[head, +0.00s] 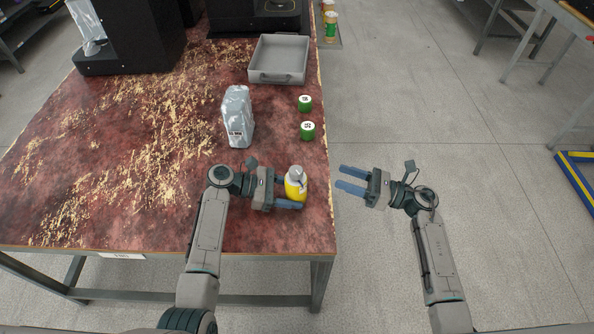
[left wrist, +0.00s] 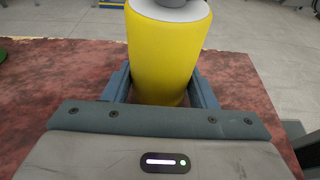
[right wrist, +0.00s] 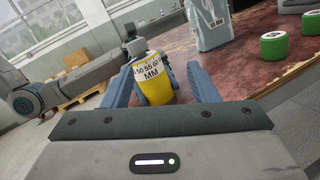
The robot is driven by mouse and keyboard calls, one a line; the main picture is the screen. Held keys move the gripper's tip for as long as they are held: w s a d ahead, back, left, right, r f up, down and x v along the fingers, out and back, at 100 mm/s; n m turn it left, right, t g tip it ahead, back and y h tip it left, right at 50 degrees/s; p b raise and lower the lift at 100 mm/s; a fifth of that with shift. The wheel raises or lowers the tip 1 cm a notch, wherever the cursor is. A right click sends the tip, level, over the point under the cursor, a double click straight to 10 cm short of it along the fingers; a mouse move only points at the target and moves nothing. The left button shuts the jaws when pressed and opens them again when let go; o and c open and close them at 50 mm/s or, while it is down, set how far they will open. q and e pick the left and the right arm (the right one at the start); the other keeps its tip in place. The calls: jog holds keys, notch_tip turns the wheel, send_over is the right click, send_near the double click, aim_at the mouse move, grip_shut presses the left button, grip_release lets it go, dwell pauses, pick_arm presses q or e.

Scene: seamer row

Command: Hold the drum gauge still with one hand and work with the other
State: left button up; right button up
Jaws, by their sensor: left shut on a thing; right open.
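The drum gauge (head: 296,184) is a yellow cylinder with a grey top, upright near the right edge of the table. My left gripper (head: 289,191) is shut on it, one blue finger on each side. It fills the upper middle of the left wrist view (left wrist: 168,50). In the right wrist view the gauge (right wrist: 156,84) shows a white scale band with black numbers and "MM". My right gripper (head: 346,179) is open and empty, off the table's right edge, with its fingers pointing toward the gauge and apart from it.
Two green cylinders with white tops (head: 305,103) (head: 308,130) stand beyond the gauge. A silver pouch (head: 238,116) stands left of them. A grey tray (head: 262,76) and black machines (head: 130,40) are farther back. The worn red tabletop (head: 120,200) is clear at left.

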aim_at(297, 170)
jog(key=a+r+n+g, duration=0.1)
jog(key=a+n, duration=0.1)
jog(key=a, duration=0.2)
jog(key=a+n+g, duration=0.1)
jog(key=a, duration=0.3)
jog(key=a+r+n+g, duration=0.1)
jog(key=a+n, duration=0.1)
jog(key=a, duration=0.3)
jog(key=shift+r+n+h, duration=0.3)
jog(key=c, duration=1)
jog(key=shift+o, duration=0.2)
